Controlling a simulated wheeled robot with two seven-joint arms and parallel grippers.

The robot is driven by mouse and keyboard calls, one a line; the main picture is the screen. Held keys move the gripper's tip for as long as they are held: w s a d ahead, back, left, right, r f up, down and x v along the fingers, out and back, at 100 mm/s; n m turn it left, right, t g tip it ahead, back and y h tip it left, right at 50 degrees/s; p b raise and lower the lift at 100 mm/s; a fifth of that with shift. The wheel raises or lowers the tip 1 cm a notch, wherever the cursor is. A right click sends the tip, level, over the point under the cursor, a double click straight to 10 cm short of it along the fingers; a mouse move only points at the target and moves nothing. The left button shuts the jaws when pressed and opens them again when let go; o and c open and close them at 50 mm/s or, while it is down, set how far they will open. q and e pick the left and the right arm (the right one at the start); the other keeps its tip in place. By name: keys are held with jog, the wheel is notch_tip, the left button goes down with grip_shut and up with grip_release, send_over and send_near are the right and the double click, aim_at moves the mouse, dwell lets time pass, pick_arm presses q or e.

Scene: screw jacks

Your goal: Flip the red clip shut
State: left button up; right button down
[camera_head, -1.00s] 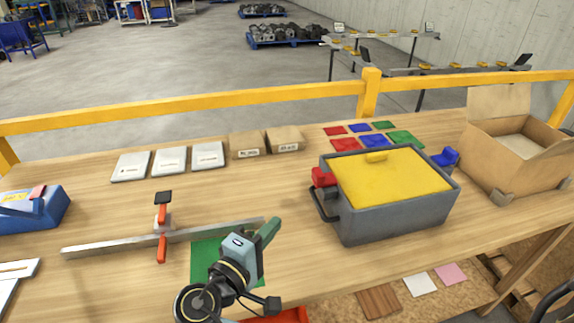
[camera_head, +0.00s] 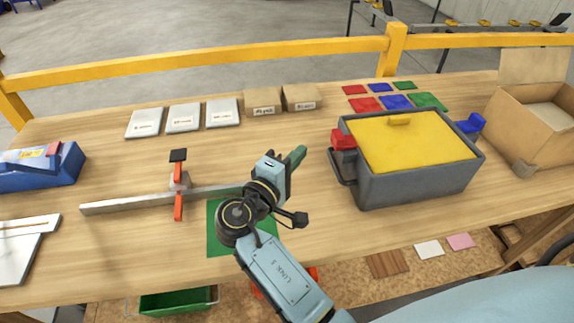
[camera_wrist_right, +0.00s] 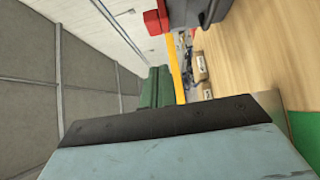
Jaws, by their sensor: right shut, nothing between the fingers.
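The red clip (camera_head: 343,139) sits at the upper left side of a grey crate (camera_head: 420,185) with a yellow lid (camera_head: 412,142). It juts out to the left, near the rim; its exact angle is hard to tell. In the right wrist view the red clip (camera_wrist_right: 156,20) shows at the top, beside the grey crate. My right gripper (camera_head: 298,156) has green fingers, is shut and empty, and is above the table to the left of the clip, apart from it. Its fingers also show in the wrist view (camera_wrist_right: 154,88). My left gripper is not in view.
A blue clip (camera_head: 470,124) juts from the crate's right side, and a black handle (camera_head: 341,168) is on its left. A cardboard box (camera_head: 530,125) stands at right. A clamp with a metal bar (camera_head: 125,205) lies left of my arm. Coloured tiles (camera_head: 396,102) lie behind the crate.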

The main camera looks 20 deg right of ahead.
aim_at(338, 144)
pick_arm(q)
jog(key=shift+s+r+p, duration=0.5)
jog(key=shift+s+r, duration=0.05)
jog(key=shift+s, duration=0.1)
pick_arm(e)
jog(key=shift+w+d, duration=0.2)
jog(key=shift+d, duration=1.5)
jog(key=shift+w+d, duration=0.2)
jog(key=shift+d, duration=1.5)
jog(key=shift+d, duration=0.1)
jog(key=d, duration=0.1)
jog(key=s+d+p, duration=0.1)
jog(key=d, duration=0.1)
jog(key=shift+d, duration=0.15)
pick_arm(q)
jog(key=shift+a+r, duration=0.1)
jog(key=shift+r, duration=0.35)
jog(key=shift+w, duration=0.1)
